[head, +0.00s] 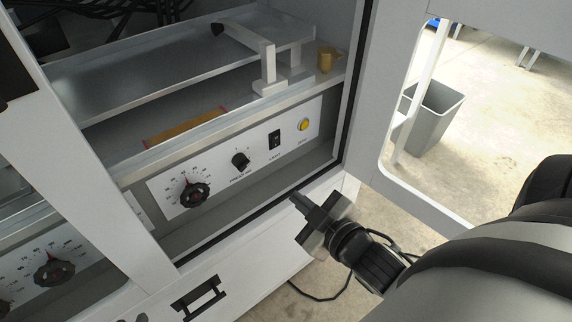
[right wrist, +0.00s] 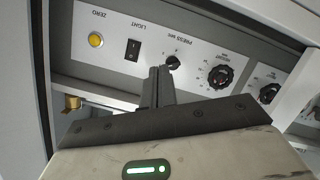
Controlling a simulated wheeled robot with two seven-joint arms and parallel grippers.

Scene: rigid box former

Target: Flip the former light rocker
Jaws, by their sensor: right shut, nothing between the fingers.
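The black light rocker (head: 274,140) sits on the white control panel, between a small black knob and a yellow button. It also shows in the right wrist view (right wrist: 134,49), under the label LIGHT. My right gripper (head: 297,199) is shut and empty, in front of and below the panel in the head view. In the right wrist view its closed fingers (right wrist: 158,72) point toward the panel near the small knob, to the right of the rocker. It appears apart from the rocker. My left gripper is not in view.
The panel carries a large dial (head: 194,194), the small knob (head: 240,160) and the yellow button (head: 303,124). A tray with a lever (head: 266,66) lies above. An open door frame (head: 377,150) stands at the right, with a grey bin (head: 434,117) beyond.

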